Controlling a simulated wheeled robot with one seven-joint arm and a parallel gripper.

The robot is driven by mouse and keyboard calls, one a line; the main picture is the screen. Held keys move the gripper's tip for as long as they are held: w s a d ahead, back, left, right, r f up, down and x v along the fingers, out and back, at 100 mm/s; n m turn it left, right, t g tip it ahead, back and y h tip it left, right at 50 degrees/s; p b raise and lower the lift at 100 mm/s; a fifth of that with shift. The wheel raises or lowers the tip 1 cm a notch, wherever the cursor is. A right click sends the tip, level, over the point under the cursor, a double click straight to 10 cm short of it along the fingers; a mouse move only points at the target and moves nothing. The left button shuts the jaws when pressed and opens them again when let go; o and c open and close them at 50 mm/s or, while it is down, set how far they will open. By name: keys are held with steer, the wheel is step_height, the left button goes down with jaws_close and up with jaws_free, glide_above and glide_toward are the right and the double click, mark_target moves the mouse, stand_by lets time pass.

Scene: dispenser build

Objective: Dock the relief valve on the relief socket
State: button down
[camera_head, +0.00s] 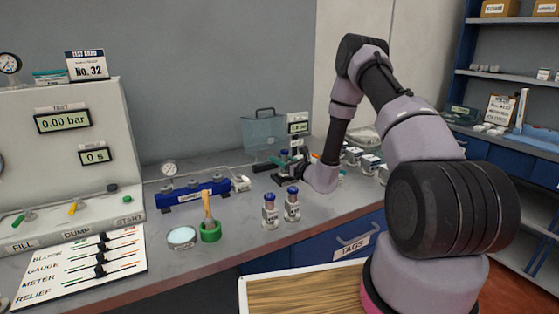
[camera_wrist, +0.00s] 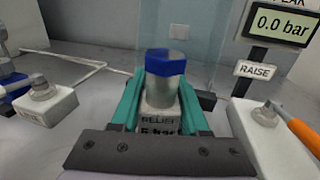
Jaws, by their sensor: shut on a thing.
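The relief valve (camera_wrist: 163,88) is a grey cylinder with a blue cap and a label reading RELIEF 5 bar. It stands upright between the teal fingers of my gripper (camera_wrist: 162,98), which is shut on it. In the head view, my gripper (camera_head: 284,164) is at the back of the bench, in front of the clear guard box (camera_head: 262,130). I cannot tell which fitting is the relief socket. What is under the valve is hidden.
Two similar blue-capped cylinders (camera_head: 269,213) (camera_head: 292,206) stand near the bench's front edge. A green cup with a brush (camera_head: 210,230) and a round dish (camera_head: 181,237) stand left of them. A pressure display (camera_wrist: 280,25) and a RAISE lever (camera_wrist: 300,132) are right of my gripper.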

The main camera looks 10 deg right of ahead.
steer(key=shift+f, duration=0.55)
steer(key=c, duration=0.7)
jaws_free()
steer(key=shift+v, duration=5.5)
